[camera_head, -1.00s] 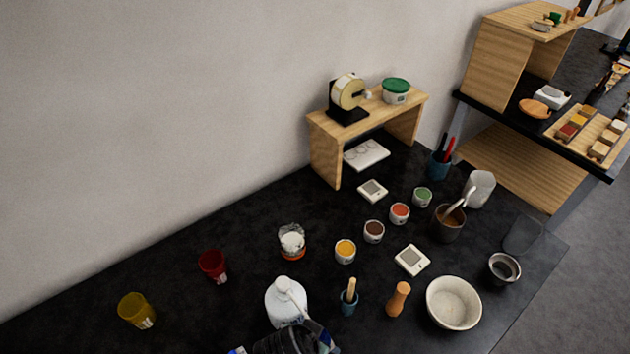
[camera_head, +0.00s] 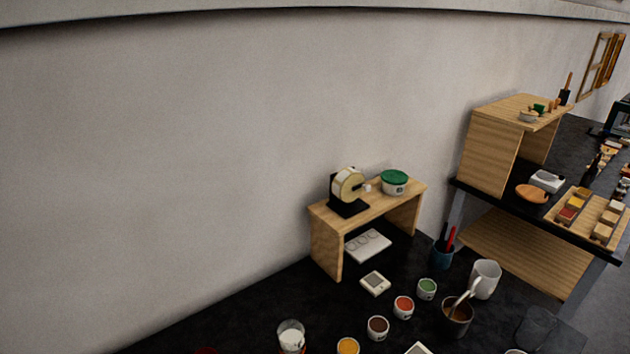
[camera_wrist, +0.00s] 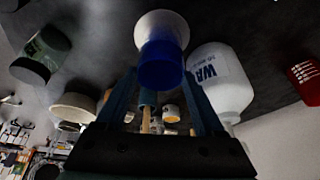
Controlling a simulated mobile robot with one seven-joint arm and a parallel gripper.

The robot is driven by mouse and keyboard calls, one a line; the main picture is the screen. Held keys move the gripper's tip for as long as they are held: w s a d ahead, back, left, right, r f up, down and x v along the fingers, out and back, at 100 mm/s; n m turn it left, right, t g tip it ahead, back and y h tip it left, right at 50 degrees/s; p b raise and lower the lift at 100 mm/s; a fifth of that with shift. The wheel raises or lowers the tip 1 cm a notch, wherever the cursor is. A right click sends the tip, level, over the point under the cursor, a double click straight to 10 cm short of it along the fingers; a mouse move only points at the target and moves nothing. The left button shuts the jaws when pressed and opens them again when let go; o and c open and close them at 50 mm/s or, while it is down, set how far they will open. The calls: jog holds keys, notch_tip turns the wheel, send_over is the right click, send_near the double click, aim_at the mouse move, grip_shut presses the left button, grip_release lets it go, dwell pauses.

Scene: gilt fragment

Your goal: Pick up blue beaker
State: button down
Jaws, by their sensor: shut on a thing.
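The blue beaker (camera_wrist: 161,64) is in the wrist view, at the top middle, between the two fingers of my gripper (camera_wrist: 160,78). My gripper is shut on it. A pale round part shows at the beaker's far end. Neither the beaker nor my gripper shows in the head view. Whether the beaker touches the table is hard to tell from this angle.
A white bottle (camera_wrist: 222,84) stands close beside the beaker in the wrist view, with a red beaker (camera_wrist: 305,78) farther right. A dark green jar (camera_wrist: 38,58) and a pale bowl (camera_wrist: 72,107) are left. A wooden shelf (camera_head: 325,248) stands against the wall.

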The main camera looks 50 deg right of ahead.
jog(key=shift+r, duration=0.1)
jog(key=s+a+r+b, duration=0.1)
jog(key=a+b, duration=0.1)
jog(key=a, duration=0.6)
jog(key=s+a+r+b, duration=0.2)
jog(key=a+b, duration=0.1)
jog(key=a, duration=0.6)
jog(key=shift+s+a+r, duration=0.15)
jog(key=shift+s+a, duration=0.1)
jog(key=shift+s, duration=0.05)
dwell(0.3)
dwell(1.1)
